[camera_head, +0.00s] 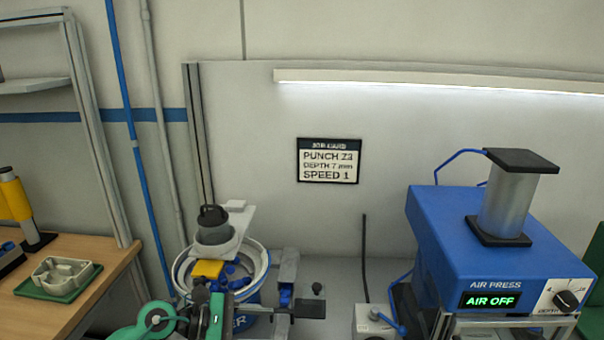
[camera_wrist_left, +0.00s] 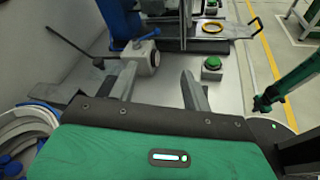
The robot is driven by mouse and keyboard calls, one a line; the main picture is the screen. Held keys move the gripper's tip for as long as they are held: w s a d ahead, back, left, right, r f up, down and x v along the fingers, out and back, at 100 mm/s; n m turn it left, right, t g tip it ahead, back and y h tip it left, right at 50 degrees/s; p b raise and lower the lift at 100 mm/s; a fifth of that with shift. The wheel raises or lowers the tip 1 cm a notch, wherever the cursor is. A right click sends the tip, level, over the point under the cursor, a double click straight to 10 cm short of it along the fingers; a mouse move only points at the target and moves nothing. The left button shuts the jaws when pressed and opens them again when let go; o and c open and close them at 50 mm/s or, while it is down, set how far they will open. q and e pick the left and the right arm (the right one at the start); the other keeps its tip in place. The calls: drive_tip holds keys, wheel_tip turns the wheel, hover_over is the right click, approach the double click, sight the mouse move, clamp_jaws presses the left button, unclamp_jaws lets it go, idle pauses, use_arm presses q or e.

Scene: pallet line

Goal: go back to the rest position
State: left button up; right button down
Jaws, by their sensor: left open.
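My left gripper (camera_head: 262,309) is low in the head view, in front of the bowl feeder (camera_head: 263,268). In the left wrist view its two grey fingers (camera_wrist_left: 158,90) stand apart with nothing between them, so it is open and empty. The green hand body fills the bottom of that view. The feeder's white bowl, with blue parts inside, also shows at the left edge of the wrist view (camera_wrist_left: 22,128). My right gripper does not show clearly in either view.
A blue air press (camera_head: 440,235) reading AIR OFF stands at right. A small grey box with a blue lever (camera_head: 375,320) and a thin dark rod (camera_head: 364,260) stand between press and feeder. A wooden bench (camera_head: 85,260) holds a green tray (camera_head: 60,293). A green button (camera_wrist_left: 212,63) is beyond the fingers.

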use_arm(q)
wheel_tip(320, 180, up, 6)
drive_tip(key=d+r+n+t+h, duration=0.1)
drive_tip(key=n+t+h, duration=0.3)
drive_tip(key=n+t, duration=0.5)
drive_tip(key=a+n+t+y, duration=0.6)
drive_tip(key=n+t+y, duration=0.15)
drive_tip(key=n, duration=1.05)
drive_tip(key=s+a+f+n+g+y, duration=0.2)
drive_tip(key=a+f+n+y, duration=0.55)
drive_tip(key=n+y, duration=0.4)
drive_tip(key=s+a+f+n+g, duration=0.1)
drive_tip(key=s+f+n+g, duration=0.7)
drive_tip(key=s, duration=0.5)
drive_tip(key=s+a+f+n+g, duration=0.1)
drive_tip(key=s+f+n+g, duration=0.55)
drive_tip(key=s+f, duration=0.45)
wheel_tip(320, 180, down, 31)
drive_tip(key=s, duration=0.2)
drive_tip(key=s+a+f+g, duration=0.2)
drive_tip(key=s+a+f, duration=0.1)
drive_tip(key=s+f, duration=1.5)
drive_tip(key=shift+s+f+h, duration=0.15)
drive_tip(key=shift+f+h, duration=0.15)
